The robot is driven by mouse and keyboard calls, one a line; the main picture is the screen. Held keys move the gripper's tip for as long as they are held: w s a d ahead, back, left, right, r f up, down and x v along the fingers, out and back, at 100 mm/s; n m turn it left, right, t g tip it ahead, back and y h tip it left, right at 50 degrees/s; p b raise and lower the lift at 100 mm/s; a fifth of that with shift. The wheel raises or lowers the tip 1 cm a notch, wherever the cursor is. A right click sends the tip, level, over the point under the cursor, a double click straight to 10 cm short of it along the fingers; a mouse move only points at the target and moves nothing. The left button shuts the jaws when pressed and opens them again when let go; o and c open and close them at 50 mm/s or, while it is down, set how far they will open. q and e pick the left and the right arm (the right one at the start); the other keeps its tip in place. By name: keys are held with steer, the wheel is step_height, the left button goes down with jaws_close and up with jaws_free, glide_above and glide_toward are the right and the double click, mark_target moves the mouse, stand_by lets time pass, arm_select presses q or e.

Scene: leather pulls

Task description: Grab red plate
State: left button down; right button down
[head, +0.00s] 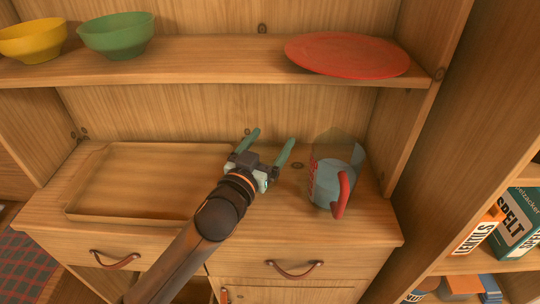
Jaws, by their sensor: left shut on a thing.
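The red plate (347,55) lies flat on the upper shelf, right of centre, with its near rim at the shelf's front edge. My left gripper (270,140) is below that shelf, over the counter, lower and to the left of the plate and apart from it. Its two green fingers stand apart and point up and away towards the back panel. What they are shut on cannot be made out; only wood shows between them. My right gripper is not in view.
A clear jug (325,182) with a red handle stands on the counter right of my gripper. A wooden tray (85,185) lies to the left. Green (117,38) and yellow (33,42) bowls stand on the upper shelf (220,62); its middle is clear. Boxes (518,225) fill the shelves at right.

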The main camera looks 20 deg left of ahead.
mark_target(269, 156)
arm_select(q)
steer(key=shift+w+f+b, duration=0.1)
steer(key=shift+f+b, duration=0.55)
steer(key=shift+f, duration=1.15)
jaws_free()
